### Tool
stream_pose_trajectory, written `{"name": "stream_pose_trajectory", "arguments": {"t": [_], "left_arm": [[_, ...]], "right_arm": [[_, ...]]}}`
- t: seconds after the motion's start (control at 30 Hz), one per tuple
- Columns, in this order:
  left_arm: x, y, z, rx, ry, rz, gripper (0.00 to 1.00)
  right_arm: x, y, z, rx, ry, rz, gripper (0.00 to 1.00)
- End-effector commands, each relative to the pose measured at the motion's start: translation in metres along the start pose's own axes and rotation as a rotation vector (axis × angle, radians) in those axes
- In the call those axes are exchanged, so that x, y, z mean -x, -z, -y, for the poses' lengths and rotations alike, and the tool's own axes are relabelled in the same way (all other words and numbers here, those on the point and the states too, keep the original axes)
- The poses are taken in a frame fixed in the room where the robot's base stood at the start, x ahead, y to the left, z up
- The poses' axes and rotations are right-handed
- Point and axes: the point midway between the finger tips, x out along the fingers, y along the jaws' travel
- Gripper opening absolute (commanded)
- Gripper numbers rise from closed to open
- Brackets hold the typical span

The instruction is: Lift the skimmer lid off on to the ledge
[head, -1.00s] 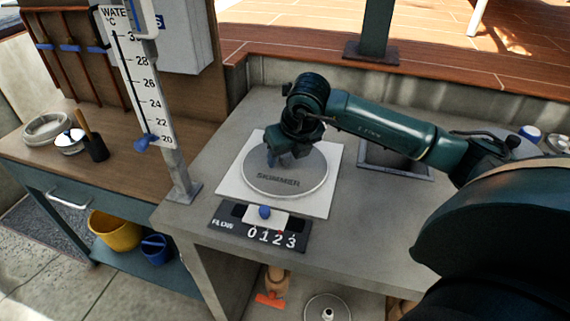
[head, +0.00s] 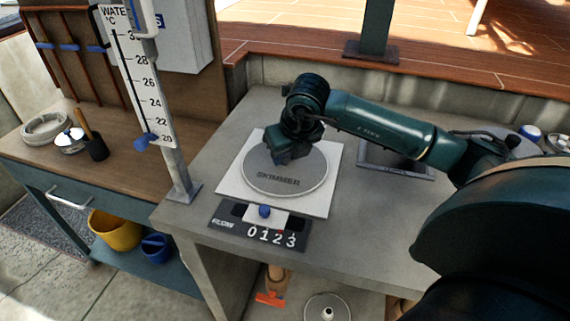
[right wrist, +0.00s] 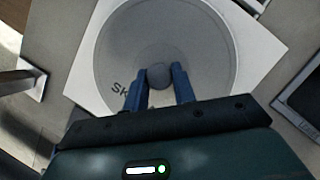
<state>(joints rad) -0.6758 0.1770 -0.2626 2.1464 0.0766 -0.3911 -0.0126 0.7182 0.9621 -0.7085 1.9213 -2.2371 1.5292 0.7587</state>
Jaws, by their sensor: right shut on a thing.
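The skimmer lid (head: 297,181) is a round grey disc marked SKIMMER. It lies flat in a white square plate (head: 318,206) on the grey concrete counter. In the right wrist view the lid (right wrist: 200,40) has a small round grey knob (right wrist: 158,74) near its middle. My right gripper (head: 284,158) is over the back left part of the lid in the head view, its fingertips hidden there. In the wrist view its two blue fingers (right wrist: 160,82) are shut on the knob from either side. My left gripper is not in view.
A flow slider panel (head: 260,228) sits in front of the plate. A thermometer post (head: 150,90) stands to the left, beside a wooden bench (head: 120,150). A dark-rimmed square opening (head: 410,173) lies to the right under my arm. The counter's back left is clear.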

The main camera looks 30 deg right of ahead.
Motion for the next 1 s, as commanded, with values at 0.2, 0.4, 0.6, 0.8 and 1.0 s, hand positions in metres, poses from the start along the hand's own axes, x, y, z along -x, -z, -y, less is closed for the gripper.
{"name": "stream_pose_trajectory", "arguments": {"t": [0.2, 0.4, 0.6, 0.8, 1.0], "left_arm": [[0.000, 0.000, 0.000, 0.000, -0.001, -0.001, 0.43], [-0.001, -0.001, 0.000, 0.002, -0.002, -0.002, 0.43], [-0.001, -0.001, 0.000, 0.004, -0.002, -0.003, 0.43], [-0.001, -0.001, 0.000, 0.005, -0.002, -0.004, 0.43], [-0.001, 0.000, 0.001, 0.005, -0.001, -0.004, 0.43]], "right_arm": [[0.005, -0.003, 0.000, -0.001, 0.000, 0.005, 0.00], [0.035, -0.016, 0.000, 0.000, -0.001, 0.008, 0.00], [0.072, -0.031, 0.000, 0.000, -0.001, 0.007, 0.00], [0.091, -0.038, 0.000, 0.000, 0.000, 0.003, 0.00], [0.093, -0.039, 0.000, 0.000, 0.000, 0.001, 0.00]]}}
